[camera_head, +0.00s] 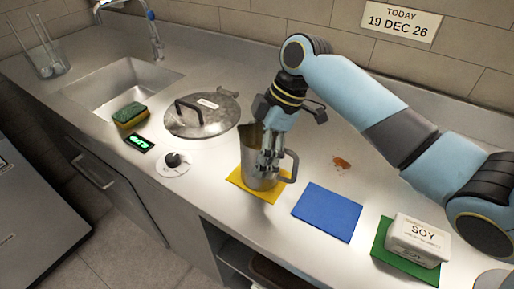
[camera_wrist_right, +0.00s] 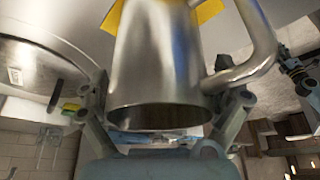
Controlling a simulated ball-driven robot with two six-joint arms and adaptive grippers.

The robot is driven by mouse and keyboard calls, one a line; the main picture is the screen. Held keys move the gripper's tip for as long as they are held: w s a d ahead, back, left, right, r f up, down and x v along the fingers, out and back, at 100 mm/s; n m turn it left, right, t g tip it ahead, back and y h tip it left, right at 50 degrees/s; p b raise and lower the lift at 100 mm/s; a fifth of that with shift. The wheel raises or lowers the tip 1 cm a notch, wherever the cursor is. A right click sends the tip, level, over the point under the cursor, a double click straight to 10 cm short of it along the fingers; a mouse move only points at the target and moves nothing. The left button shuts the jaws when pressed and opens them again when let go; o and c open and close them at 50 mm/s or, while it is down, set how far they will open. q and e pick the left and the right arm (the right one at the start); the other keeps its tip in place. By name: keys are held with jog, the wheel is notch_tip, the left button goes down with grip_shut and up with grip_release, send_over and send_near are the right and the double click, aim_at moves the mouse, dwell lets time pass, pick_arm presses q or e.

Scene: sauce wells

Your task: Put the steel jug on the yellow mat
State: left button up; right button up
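The steel jug (camera_head: 252,170) stands upright, apparently resting on the yellow mat (camera_head: 272,196), with its handle to the right. In the right wrist view the jug (camera_wrist_right: 160,60) fills the middle, its rim towards me and yellow mat (camera_wrist_right: 208,10) showing beyond its base. My right gripper (camera_head: 267,158) is at the jug, its fingers overlapping the body in the head view. In the right wrist view the right gripper's fingers (camera_wrist_right: 168,98) lie either side of the jug, with small gaps; it looks open.
A blue mat (camera_head: 327,212) lies right of the yellow one. Further right a SOY container (camera_head: 418,241) sits on a green mat (camera_head: 381,250).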

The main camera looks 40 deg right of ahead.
jog(key=b+v, duration=0.1)
jog(key=v, duration=1.1)
jog(key=shift+r, duration=0.15)
dwell(0.3)
